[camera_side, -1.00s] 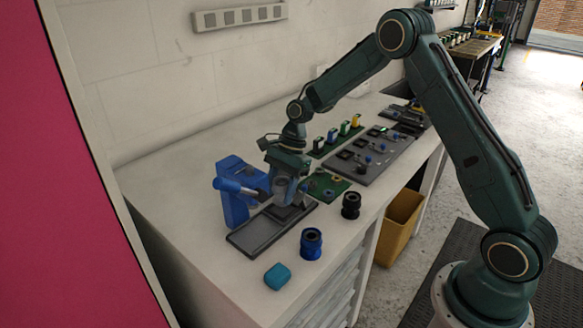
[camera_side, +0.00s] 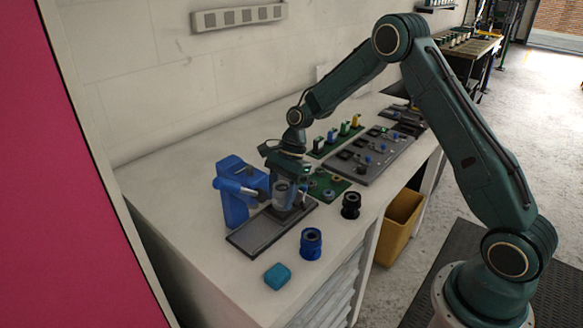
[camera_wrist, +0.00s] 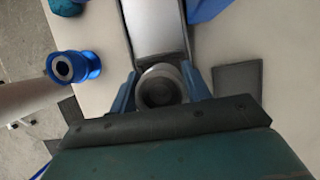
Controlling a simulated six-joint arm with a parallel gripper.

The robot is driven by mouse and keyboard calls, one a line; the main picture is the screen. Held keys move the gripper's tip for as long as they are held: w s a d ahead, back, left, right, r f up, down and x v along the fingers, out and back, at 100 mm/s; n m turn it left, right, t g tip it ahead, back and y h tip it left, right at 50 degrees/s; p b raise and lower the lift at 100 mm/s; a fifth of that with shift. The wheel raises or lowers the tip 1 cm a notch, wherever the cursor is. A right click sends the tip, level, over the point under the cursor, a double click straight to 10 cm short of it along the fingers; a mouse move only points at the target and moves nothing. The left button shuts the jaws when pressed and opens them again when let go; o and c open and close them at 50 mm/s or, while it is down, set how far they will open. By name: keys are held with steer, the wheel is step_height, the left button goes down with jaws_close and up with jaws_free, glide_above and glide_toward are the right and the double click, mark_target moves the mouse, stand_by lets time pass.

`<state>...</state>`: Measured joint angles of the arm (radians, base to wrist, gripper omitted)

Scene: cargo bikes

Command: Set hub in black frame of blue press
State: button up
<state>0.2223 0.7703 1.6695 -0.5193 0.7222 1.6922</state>
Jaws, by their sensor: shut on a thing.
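The blue press (camera_side: 234,190) stands on the bench with its arm reaching right. Its black frame (camera_side: 250,237) lies flat in front of it; the wrist view shows the frame's grey bed between dark rails (camera_wrist: 155,28). My gripper (camera_side: 283,193) is shut on a grey metal hub (camera_side: 281,190), which looks upright beside the press arm, over the right end of the frame. In the wrist view my gripper (camera_wrist: 160,88) has blue fingers on both sides of the round hub (camera_wrist: 158,86). I cannot tell whether the hub touches the frame.
A blue spool (camera_side: 311,243), a black spool (camera_side: 350,206) and a teal block (camera_side: 277,276) stand near the bench's front edge. A green board (camera_side: 329,186) and a grey tray of parts (camera_side: 368,160) lie to the right. The bench left of the press is clear.

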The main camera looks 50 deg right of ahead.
steer(key=shift+f, duration=0.9)
stand_by(1.0)
steer(key=o, duration=1.2)
steer(key=v, duration=1.4)
steer(key=shift+f, duration=0.1)
